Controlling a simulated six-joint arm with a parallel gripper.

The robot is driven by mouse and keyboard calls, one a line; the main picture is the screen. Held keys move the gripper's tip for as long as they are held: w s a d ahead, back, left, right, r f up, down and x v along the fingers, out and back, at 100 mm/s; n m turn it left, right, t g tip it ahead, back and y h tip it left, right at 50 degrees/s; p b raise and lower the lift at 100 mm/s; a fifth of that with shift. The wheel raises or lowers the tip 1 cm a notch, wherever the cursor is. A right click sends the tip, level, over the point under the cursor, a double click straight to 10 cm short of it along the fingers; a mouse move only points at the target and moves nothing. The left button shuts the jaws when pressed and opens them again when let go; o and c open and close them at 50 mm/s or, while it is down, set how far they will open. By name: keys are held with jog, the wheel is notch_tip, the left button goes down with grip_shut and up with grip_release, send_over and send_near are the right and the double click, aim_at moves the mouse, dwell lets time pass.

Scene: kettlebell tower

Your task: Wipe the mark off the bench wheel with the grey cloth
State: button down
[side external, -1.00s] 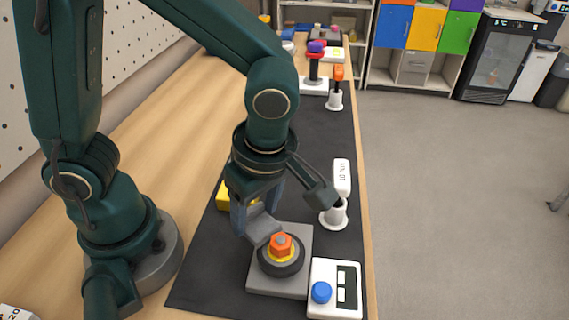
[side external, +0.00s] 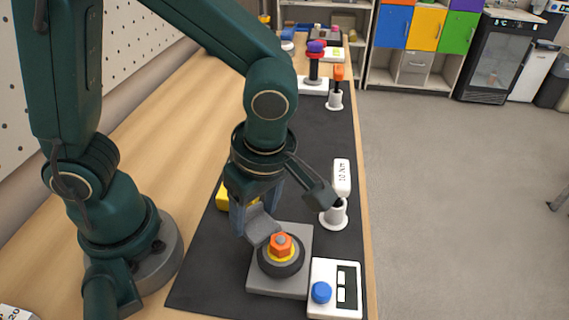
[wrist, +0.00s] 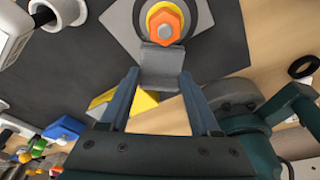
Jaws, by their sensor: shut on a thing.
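The bench wheel is a dark round wheel (side external: 265,267) on a square grey base, with a yellow ring and an orange hex nut at its centre. In the wrist view the wheel (wrist: 138,18) is at the top, partly cut off. My gripper (side external: 256,212) is shut on the grey cloth (side external: 263,231), which also shows between my fingers in the wrist view (wrist: 160,68). The cloth hangs at the wheel's near-arm edge and overlaps its rim in the picture; I cannot tell if it touches. I cannot make out a mark on the wheel.
A white box with a blue knob (side external: 321,292) stands beside the wheel's base. A white-handled tool labelled 10 Nm (side external: 342,178) stands in a white holder (side external: 334,215). A yellow object (side external: 222,197) lies behind my gripper.

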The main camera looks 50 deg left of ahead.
jog(key=shift+s, duration=0.1)
jog(key=shift+w+a+f, duration=0.1)
jog(key=shift+w+a, duration=0.05)
jog(key=shift+w, duration=1.2)
jog(key=shift+s, duration=1.35)
jog(key=shift+w, duration=0.1)
jog(key=shift+w, duration=1.25)
